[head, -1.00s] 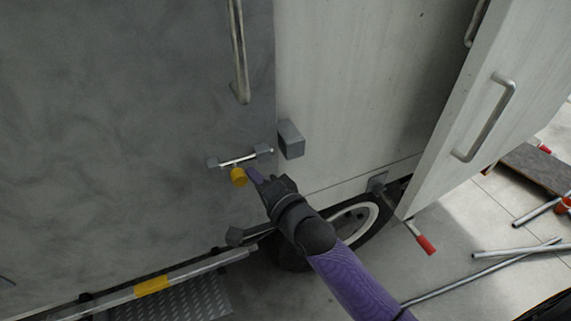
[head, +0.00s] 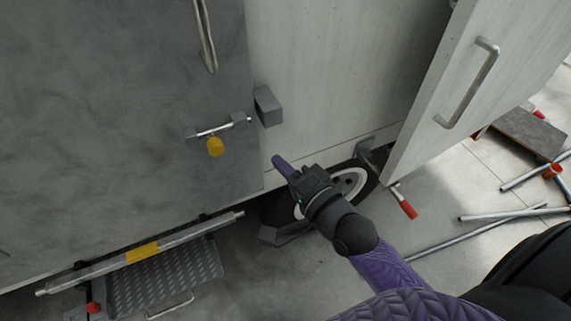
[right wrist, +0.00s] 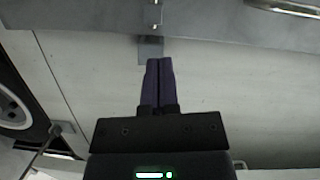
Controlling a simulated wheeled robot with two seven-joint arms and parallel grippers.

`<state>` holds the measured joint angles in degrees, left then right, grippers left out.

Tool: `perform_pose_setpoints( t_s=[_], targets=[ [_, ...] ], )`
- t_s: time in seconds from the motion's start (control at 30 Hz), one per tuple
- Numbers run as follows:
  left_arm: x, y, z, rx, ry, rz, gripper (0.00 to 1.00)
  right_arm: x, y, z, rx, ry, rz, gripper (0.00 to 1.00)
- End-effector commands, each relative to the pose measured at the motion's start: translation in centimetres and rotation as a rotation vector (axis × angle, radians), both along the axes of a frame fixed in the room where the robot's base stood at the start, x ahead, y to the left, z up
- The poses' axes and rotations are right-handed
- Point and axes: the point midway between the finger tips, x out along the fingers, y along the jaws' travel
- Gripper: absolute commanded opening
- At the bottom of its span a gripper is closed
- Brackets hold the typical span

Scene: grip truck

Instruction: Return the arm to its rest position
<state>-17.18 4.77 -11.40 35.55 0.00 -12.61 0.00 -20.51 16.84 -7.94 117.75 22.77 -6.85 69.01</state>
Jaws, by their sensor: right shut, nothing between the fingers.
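My right gripper (head: 279,163) is shut and empty, with its purple fingers held in front of the truck's white side panel. In the right wrist view its fingers (right wrist: 158,88) lie side by side with no gap. The silver latch bar (head: 221,128) with its yellow knob (head: 215,147) is on the grey door (head: 110,90), up and left of the gripper and apart from it. My right arm comes in from the lower right. My left gripper is not in view.
A white door (head: 455,100) stands open at the right. A wheel (head: 350,185) is below the gripper. A red-tipped lever (head: 407,208) sticks out under the open door. Metal pipes (head: 515,215) lie on the floor at right. A tread step (head: 165,275) is at lower left.

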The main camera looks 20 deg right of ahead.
Motion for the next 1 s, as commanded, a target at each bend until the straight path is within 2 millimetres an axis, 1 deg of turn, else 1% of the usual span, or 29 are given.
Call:
perform_pose_setpoints(
  t_s=[0.13,0.5,0.57,0.6,0.63,0.67,0.7,0.77,0.8,0.87,0.9,0.97,1.0],
  targets=[
    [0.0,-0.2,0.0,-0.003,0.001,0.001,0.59,-0.6,-0.2,0.1,-0.001,0.000,0.000,0.00],
    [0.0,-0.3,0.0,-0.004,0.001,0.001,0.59,-0.5,-0.1,0.1,-0.001,-0.001,0.000,0.00],
    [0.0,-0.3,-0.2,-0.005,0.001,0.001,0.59,-0.5,-0.2,-0.5,-0.009,0.006,-0.001,0.00],
    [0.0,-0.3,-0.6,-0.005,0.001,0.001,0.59,-0.5,-0.3,-1.7,-0.034,0.022,-0.006,0.00],
    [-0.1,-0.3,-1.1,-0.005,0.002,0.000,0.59,-0.5,-0.5,-3.3,-0.063,0.042,-0.010,0.00],
    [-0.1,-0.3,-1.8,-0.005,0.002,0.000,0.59,-0.6,-0.7,-5.4,-0.108,0.071,-0.014,0.00],
    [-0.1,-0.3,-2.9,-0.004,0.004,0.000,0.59,-0.8,-1.0,-9.1,-0.184,0.122,-0.017,0.00],
    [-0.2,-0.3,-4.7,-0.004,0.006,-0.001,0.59,-1.8,-1.7,-15.6,-0.325,0.217,-0.007,0.00],
    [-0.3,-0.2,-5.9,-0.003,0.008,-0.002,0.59,-2.8,-2.1,-19.9,-0.427,0.285,0.011,0.00],
    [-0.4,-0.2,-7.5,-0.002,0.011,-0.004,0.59,-4.8,-2.6,-26.2,-0.573,0.384,0.058,0.00],
    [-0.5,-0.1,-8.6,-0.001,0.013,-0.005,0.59,-6.5,-3.0,-30.1,-0.671,0.451,0.102,0.00],
    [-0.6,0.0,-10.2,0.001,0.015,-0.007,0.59,-9.6,-3.4,-35.8,-0.809,0.550,0.189,0.00],
    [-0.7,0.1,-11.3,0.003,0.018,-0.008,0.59,-12.0,-3.6,-39.5,-0.899,0.614,0.261,0.00]
  ],
)
